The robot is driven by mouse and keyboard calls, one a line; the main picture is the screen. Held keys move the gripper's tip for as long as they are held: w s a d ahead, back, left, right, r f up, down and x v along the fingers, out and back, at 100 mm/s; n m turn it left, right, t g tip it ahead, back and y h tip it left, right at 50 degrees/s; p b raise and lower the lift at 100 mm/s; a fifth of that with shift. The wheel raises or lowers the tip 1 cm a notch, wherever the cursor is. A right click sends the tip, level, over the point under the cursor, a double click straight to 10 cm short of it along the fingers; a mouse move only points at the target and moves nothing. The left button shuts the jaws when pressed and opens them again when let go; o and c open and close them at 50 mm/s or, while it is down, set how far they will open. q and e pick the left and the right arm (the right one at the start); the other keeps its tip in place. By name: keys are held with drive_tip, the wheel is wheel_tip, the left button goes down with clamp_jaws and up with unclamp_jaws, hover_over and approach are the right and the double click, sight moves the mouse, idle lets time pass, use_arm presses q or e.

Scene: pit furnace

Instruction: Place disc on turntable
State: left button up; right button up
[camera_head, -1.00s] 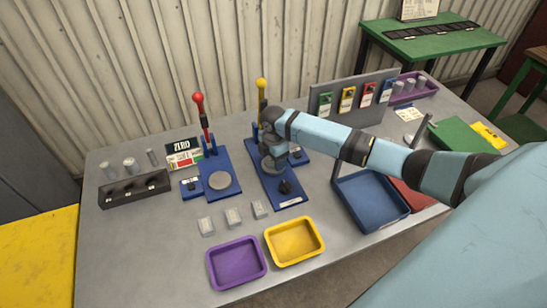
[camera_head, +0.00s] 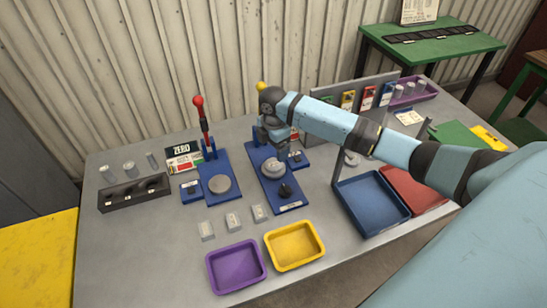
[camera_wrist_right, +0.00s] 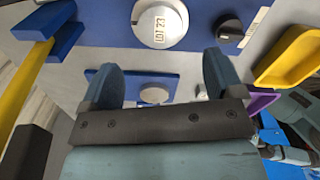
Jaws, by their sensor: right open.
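A round grey disc (camera_head: 273,168) lies flat on the blue base (camera_head: 268,191) with the yellow-knobbed lever; it appears to rest on the turntable there, which it mostly hides. In the right wrist view the disc (camera_wrist_right: 160,22) carries the label "LOT 23" on its upper face. My right gripper (camera_head: 268,137) is behind and above the disc, near the yellow lever. Its two fingers (camera_wrist_right: 161,78) are spread apart, with nothing between them, and clear of the disc. My left gripper is out of view.
A red-levered blue base (camera_head: 220,184) with a grey round plate stands to the left. Purple (camera_head: 209,270) and yellow (camera_head: 269,248) trays lie in front. A blue tray (camera_head: 377,234) stands right. The front-left tabletop is clear.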

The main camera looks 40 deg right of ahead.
drive_tip(key=shift+r, duration=2.4)
